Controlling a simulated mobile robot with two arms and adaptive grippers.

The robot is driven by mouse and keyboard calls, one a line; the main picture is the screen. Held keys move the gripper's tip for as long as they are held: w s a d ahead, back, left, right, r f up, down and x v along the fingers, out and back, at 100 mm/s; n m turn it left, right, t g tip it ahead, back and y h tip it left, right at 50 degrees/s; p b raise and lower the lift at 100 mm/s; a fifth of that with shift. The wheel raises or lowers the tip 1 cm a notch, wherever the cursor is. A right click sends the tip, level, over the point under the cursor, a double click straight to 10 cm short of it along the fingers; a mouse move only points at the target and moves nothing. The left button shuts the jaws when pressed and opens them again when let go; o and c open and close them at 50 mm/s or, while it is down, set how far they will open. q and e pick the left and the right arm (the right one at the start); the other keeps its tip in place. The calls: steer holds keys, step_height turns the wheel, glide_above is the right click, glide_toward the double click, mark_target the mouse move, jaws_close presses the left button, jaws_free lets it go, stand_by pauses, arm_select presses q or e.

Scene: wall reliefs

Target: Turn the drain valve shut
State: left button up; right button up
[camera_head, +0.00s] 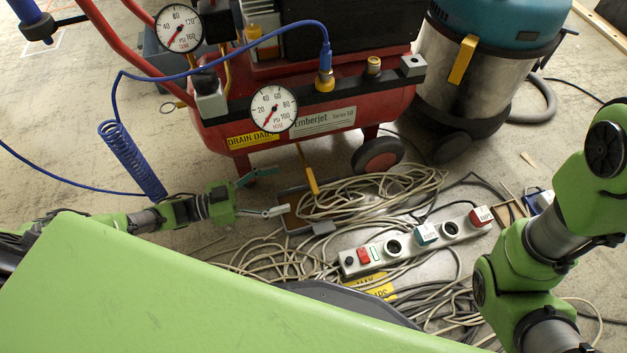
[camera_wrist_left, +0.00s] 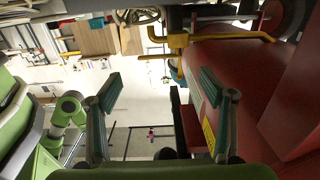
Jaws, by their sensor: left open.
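The red compressor tank (camera_head: 330,125) carries a yellow "DRAIN DAILY" label (camera_head: 252,139). Below it a slim yellow lever (camera_head: 308,174), which looks like the drain valve's handle, slants down beside the cable heap. In the left wrist view, yellow bars (camera_wrist_left: 226,37) run beside the red tank (camera_wrist_left: 240,75), past the fingertips; which one is the handle is hard to tell. My left gripper (camera_head: 280,190) is open and empty, low under the tank, to the left of the lever and apart from it. Its spread fingers show in the left wrist view (camera_wrist_left: 160,85). My right gripper is out of view.
Tangled beige cables (camera_head: 390,190) and a power strip (camera_head: 415,240) lie on the floor right of the left gripper. A blue coiled hose (camera_head: 130,160) hangs at the left. A shop vacuum (camera_head: 480,75) stands behind right. Open floor lies at the left.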

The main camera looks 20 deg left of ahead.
mark_target(312, 180)
arm_select(q)
steer(key=b+x, duration=0.3)
steer(key=x, duration=0.6)
steer(key=shift+w+d, duration=0.2)
steer(key=shift+d, duration=0.1)
steer(key=c, duration=1.6)
steer(key=n+t+y+p, duration=0.1)
steer(key=p, duration=0.1)
steer(key=n+t+y+p, duration=0.2)
steer(key=w+d+n+t+y+p, duration=0.1)
steer(key=t+y+p, duration=0.1)
steer(key=shift+n+p, duration=0.3)
steer(key=o, duration=1.6)
